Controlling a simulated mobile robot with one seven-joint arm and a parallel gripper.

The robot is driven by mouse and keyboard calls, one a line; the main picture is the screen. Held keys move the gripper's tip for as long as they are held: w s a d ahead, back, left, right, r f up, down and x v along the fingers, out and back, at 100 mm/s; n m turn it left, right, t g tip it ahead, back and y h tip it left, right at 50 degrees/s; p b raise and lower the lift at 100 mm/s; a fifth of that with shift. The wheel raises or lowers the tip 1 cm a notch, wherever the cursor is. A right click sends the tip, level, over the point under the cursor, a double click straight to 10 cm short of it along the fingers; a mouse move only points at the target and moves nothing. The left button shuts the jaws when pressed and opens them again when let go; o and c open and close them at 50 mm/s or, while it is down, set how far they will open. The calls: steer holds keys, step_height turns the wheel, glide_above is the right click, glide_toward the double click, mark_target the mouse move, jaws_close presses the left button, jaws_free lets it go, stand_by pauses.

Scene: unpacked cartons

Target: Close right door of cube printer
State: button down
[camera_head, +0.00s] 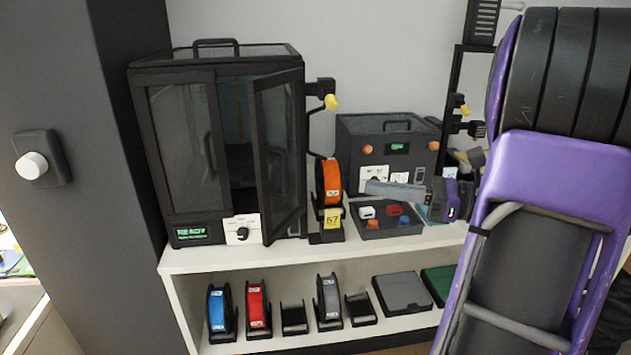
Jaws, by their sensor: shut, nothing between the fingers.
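The cube printer (215,62) is a black box with a top handle on the left part of the white shelf top. Its left door (182,150) is shut against the front. Its right door (281,150) stands ajar, hinged at the right side, with its free edge swung out toward me. A dark gap shows between the doors. My gripper (370,187) is shut and empty, pointing left, in front of the smaller black box. It is to the right of the right door and apart from it.
An orange spool (328,183) stands between the right door and my gripper. A smaller black box (385,140) and a tray of small parts (385,222) are near my gripper. Several spools and holders sit on the lower shelf (300,338). A dark pillar (80,120) stands at left.

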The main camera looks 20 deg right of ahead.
steer(key=x, duration=1.4)
steer(key=shift+b, duration=0.4)
steer(key=shift+a, duration=0.1)
